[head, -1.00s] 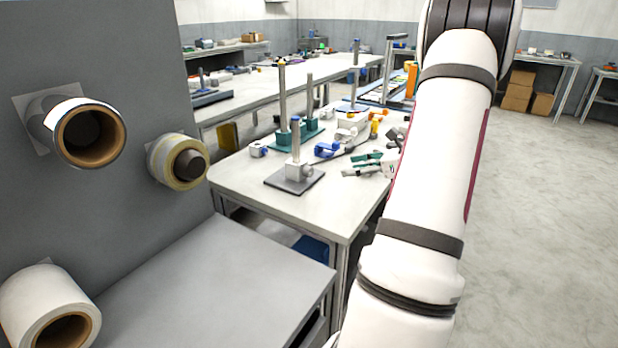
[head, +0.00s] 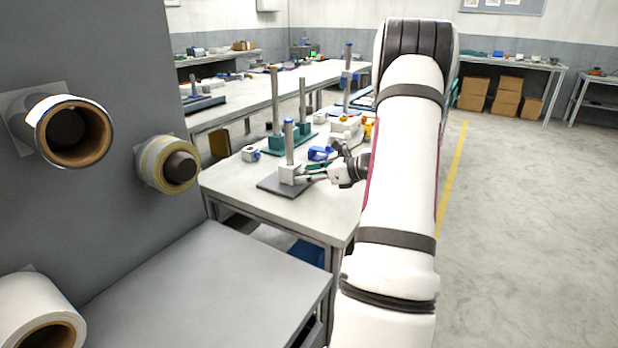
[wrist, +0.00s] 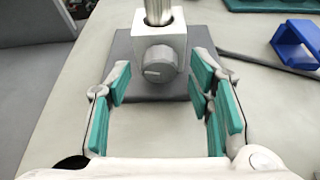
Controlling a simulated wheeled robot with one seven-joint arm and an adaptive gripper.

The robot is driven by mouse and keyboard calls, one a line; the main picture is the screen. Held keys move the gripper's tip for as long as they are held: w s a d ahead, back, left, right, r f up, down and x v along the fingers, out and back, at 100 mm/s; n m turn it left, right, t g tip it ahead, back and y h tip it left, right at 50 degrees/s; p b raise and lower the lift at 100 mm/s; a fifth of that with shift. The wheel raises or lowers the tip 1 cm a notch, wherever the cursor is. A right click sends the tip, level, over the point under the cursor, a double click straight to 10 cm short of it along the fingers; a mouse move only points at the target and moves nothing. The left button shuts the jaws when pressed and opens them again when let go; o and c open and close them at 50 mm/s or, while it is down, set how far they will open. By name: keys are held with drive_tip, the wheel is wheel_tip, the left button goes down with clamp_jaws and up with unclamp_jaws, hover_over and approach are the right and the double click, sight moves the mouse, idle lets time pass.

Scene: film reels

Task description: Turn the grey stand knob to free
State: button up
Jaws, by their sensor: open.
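The grey stand (head: 283,184) has a dark flat base, a white block and an upright grey post with a blue top. It stands near the front edge of the table. In the wrist view its round grey knob (wrist: 158,66) faces me from the front of the white block (wrist: 172,24), with a light mark across its face. My gripper (wrist: 160,88) is open, with its teal-padded fingers apart to the left and right of the knob and nothing between them but the knob's end. In the head view my gripper (head: 316,174) is at the stand's right side.
A blue bracket (wrist: 294,44) lies right of the stand. Teal-based stands (head: 276,146) with posts stand behind it, and a small white block (head: 250,153) lies to its left. A grey panel (head: 95,90) with rolls is at the left. The table front (head: 325,215) is clear.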

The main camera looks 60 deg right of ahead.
drive_tip(key=shift+w, duration=0.1)
clamp_jaws()
drive_tip(key=shift+f+b, duration=0.1)
drive_tip(key=shift+b, duration=0.2)
drive_tip(key=n+h+b, duration=0.1)
drive_tip(key=n+b, duration=0.1)
drive_tip(key=b, duration=0.2)
drive_tip(key=shift+a+f+h+b, duration=0.1)
drive_tip(key=shift+f+h+b, duration=0.05)
drive_tip(key=shift+h+b, duration=0.2)
drive_tip(key=shift+n+h+b, duration=0.25)
drive_tip(key=shift+n+b, duration=0.25)
drive_tip(key=shift+b, duration=0.45)
